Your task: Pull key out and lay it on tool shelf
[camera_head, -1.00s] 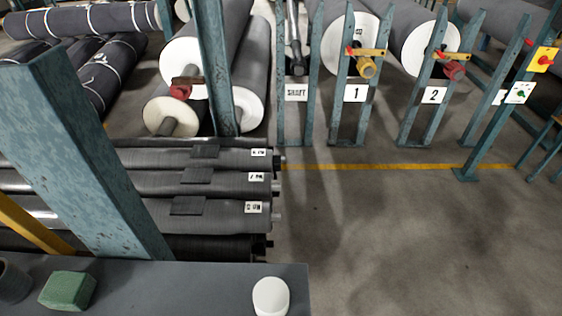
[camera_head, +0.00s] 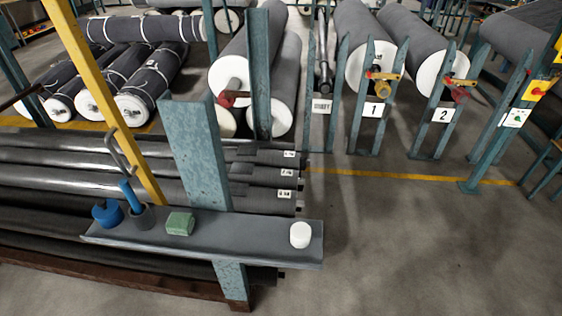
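The grey tool shelf (camera_head: 262,236) is mounted on a blue-green post at the lower left. On it, from left to right, stand a blue tool (camera_head: 107,213), a grey cup (camera_head: 141,217) with a blue handle (camera_head: 130,192) rising from it, a green block (camera_head: 180,223) and a white round piece (camera_head: 300,235). Free shelf surface lies between the block and the white piece. I cannot make out a key. A yellow box with a red knob (camera_head: 537,91) and a white plate with a green spot (camera_head: 515,118) sit on the right post. Neither gripper is in view.
Dark rolls (camera_head: 70,180) lie stacked behind and below the shelf. Stands labelled 1 (camera_head: 374,110) and 2 (camera_head: 441,115) hold large grey rolls. A yellow bar (camera_head: 108,90) crosses at the left. The floor (camera_head: 410,240) is clear at centre right.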

